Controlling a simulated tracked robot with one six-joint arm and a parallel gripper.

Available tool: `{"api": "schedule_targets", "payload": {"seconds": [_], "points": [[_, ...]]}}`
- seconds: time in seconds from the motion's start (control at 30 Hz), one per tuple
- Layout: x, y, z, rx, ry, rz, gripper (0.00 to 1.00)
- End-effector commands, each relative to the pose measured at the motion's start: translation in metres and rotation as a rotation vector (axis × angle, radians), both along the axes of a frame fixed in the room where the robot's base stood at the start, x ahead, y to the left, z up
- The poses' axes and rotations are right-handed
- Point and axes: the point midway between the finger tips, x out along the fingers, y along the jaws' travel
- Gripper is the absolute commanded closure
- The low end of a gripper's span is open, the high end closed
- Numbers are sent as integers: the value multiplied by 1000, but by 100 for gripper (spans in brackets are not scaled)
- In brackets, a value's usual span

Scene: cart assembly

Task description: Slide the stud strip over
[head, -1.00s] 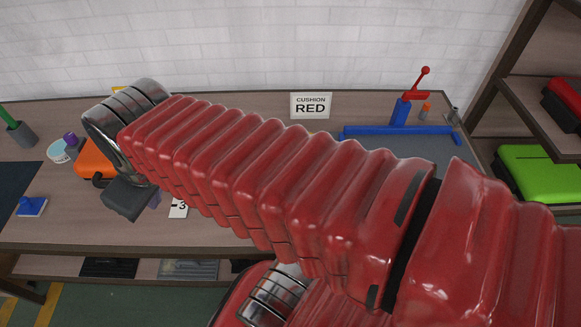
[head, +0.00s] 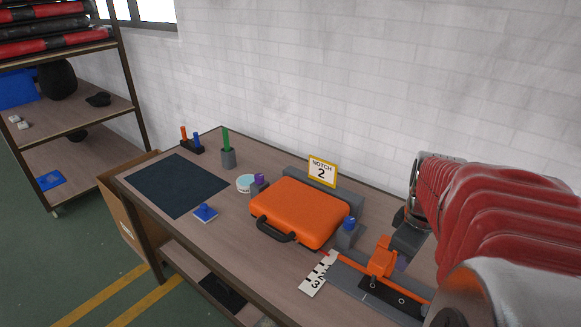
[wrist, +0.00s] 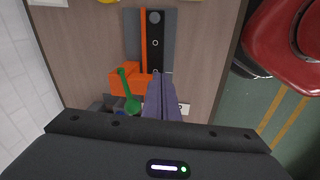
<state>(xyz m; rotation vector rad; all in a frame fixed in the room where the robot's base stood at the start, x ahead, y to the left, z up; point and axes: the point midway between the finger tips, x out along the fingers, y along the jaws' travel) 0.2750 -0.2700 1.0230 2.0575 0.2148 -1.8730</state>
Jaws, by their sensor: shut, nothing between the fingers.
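The black stud strip (head: 388,293) lies on a grey base at the front right of the bench in the head view. It also shows in the wrist view (wrist: 154,55), with a round grey stud and pale rings along it. An orange rail and block (head: 382,260) stand beside it; the block also shows in the wrist view (wrist: 126,81). A white scale card (head: 318,273) marked 3 lies by the strip's left end. My gripper (wrist: 160,76) is shut and empty, its purple fingers over the strip's near end in the wrist view; contact cannot be told.
An orange case (head: 298,212) lies left of the strip, with a blue-topped grey post (head: 347,232) between them. A green lever-like piece (wrist: 128,92) is left of my fingers. The dark mat (head: 177,185) is bare.

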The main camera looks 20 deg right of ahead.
Motion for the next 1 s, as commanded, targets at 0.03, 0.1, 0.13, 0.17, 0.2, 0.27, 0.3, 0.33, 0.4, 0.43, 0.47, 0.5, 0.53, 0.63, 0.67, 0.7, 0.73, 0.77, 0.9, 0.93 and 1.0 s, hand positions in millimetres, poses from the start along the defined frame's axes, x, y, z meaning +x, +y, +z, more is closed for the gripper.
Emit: {"api": "schedule_targets", "payload": {"seconds": [0.03, 0.1, 0.13, 0.17, 0.2, 0.27, 0.3, 0.33, 0.4, 0.43, 0.47, 0.5, 0.53, 0.63, 0.67, 0.7, 0.73, 0.77, 0.9, 0.93, 1.0], "points": [[-8, -12, -5, 7, 16, 5, 100], [-19, -28, -11, 16, 36, 24, 100], [-23, -34, -14, 20, 44, 33, 100], [-28, -40, -17, 25, 52, 42, 100], [-35, -49, -20, 31, 62, 53, 100], [-46, -61, -26, 40, 75, 72, 100], [-54, -68, -30, 48, 84, 83, 100], [-60, -74, -33, 55, 90, 92, 100], [-74, -87, -39, 69, 102, 113, 100], [-80, -92, -42, 75, 107, 121, 100], [-85, -96, -45, 81, 111, 131, 100], [-92, -101, -49, 89, 115, 141, 100], [-97, -105, -51, 93, 118, 149, 100], [-110, -114, -56, 104, 123, 168, 100], [-112, -115, -57, 107, 125, 174, 100], [-114, -117, -58, 109, 125, 177, 100], [-115, -117, -59, 110, 126, 180, 100], [-116, -118, -59, 111, 127, 182, 100], [-117, -118, -59, 110, 127, 184, 100], [-116, -118, -59, 110, 127, 184, 100], [-116, -118, -59, 110, 127, 184, 100]]}}
